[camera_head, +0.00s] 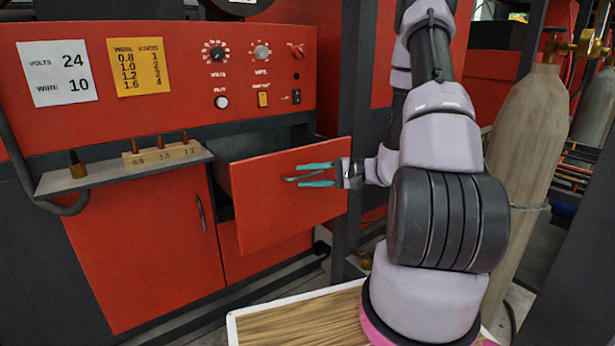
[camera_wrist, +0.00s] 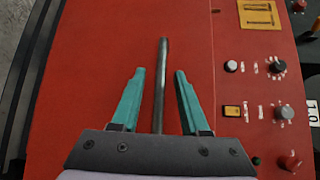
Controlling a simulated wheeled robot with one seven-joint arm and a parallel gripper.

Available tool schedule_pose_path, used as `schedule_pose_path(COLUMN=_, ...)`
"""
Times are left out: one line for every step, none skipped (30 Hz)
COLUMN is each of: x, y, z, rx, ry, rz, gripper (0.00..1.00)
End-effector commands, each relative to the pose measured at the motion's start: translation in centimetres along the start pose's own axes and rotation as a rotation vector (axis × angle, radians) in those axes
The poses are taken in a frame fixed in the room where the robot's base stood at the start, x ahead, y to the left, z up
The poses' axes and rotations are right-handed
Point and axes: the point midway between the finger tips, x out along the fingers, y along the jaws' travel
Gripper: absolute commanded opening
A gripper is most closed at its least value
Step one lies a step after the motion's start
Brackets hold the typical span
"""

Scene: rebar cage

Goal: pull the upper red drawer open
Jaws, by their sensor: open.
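The upper red drawer (camera_head: 270,215) stands pulled out from the red cabinet, and part of its dark inside shows behind its front. My gripper (camera_head: 310,174) is at the drawer front, with its teal fingers above and below the handle (camera_head: 297,178). In the wrist view my gripper (camera_wrist: 158,85) is open, and the grey bar handle (camera_wrist: 161,80) lies between the fingers with a gap on each side. The drawer front (camera_wrist: 95,70) fills much of that view.
A grey shelf (camera_head: 100,177) left of the drawer bears a wooden block (camera_head: 162,154) with several pegs. A red door (camera_head: 150,250) is below it. A gas cylinder (camera_head: 525,150) stands right of my arm. A wood-topped surface with a white rim (camera_head: 300,322) is in front.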

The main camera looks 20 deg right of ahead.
Motion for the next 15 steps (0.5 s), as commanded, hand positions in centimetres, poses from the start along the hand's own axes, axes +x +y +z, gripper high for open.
schedule_pose_path(x=-0.3, y=0.0, z=-0.1, rx=0.000, ry=0.002, rz=0.000, gripper=0.45)
schedule_pose_path(x=-0.6, y=0.0, z=-0.1, rx=0.000, ry=0.004, rz=0.000, gripper=0.45)
schedule_pose_path(x=-1.1, y=0.0, z=-0.1, rx=0.000, ry=0.005, rz=0.000, gripper=0.45)
schedule_pose_path(x=-1.5, y=0.0, z=-0.1, rx=0.000, ry=0.005, rz=0.000, gripper=0.45)
schedule_pose_path(x=-2.0, y=0.0, z=-0.1, rx=0.000, ry=0.006, rz=0.000, gripper=0.45)
schedule_pose_path(x=-2.8, y=0.0, z=-0.1, rx=0.000, ry=0.006, rz=0.000, gripper=0.45)
schedule_pose_path(x=-3.4, y=0.0, z=-0.1, rx=0.000, ry=0.007, rz=0.000, gripper=0.45)
schedule_pose_path(x=-4.1, y=0.0, z=-0.2, rx=0.000, ry=0.007, rz=0.000, gripper=0.45)
schedule_pose_path(x=-4.9, y=0.0, z=-0.2, rx=0.001, ry=0.007, rz=0.000, gripper=0.45)
schedule_pose_path(x=-5.6, y=0.0, z=-0.2, rx=0.001, ry=0.008, rz=0.000, gripper=0.45)
schedule_pose_path(x=-6.2, y=0.0, z=-0.1, rx=0.001, ry=0.007, rz=-0.001, gripper=0.45)
schedule_pose_path(x=-7.0, y=0.0, z=-0.2, rx=0.000, ry=0.008, rz=-0.001, gripper=0.45)
schedule_pose_path(x=-7.5, y=0.0, z=-0.1, rx=0.000, ry=0.006, rz=0.000, gripper=0.45)
schedule_pose_path(x=-8.0, y=0.0, z=-0.1, rx=-0.001, ry=0.007, rz=0.000, gripper=0.45)
schedule_pose_path(x=-8.6, y=0.0, z=-0.1, rx=-0.001, ry=0.005, rz=0.000, gripper=0.45)
